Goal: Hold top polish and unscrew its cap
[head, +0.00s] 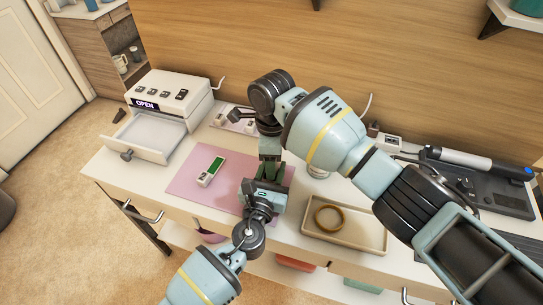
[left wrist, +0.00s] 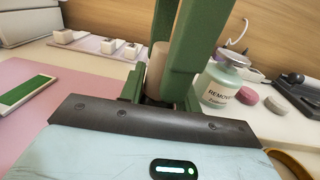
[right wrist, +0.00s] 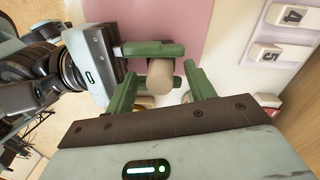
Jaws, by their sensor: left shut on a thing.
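A beige cylindrical piece of the top polish shows in the left wrist view (left wrist: 157,62) and in the right wrist view (right wrist: 160,74); the rest is hidden by fingers. My left gripper (head: 266,183) is low over the pink mat (head: 186,190) and is shut on the polish. My right gripper (head: 270,158) comes down from above, just over the left one. In the right wrist view its two green fingers (right wrist: 162,92) stand apart on either side of the beige piece, with a visible gap. I cannot make out where cap and bottle meet.
A tray with a ring (head: 372,240) is at right, an open drawer box (head: 150,140) at left. A remover bottle (left wrist: 218,85) and small round items (left wrist: 246,98) stand close by. Numbered blocks (right wrist: 290,15) sit behind.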

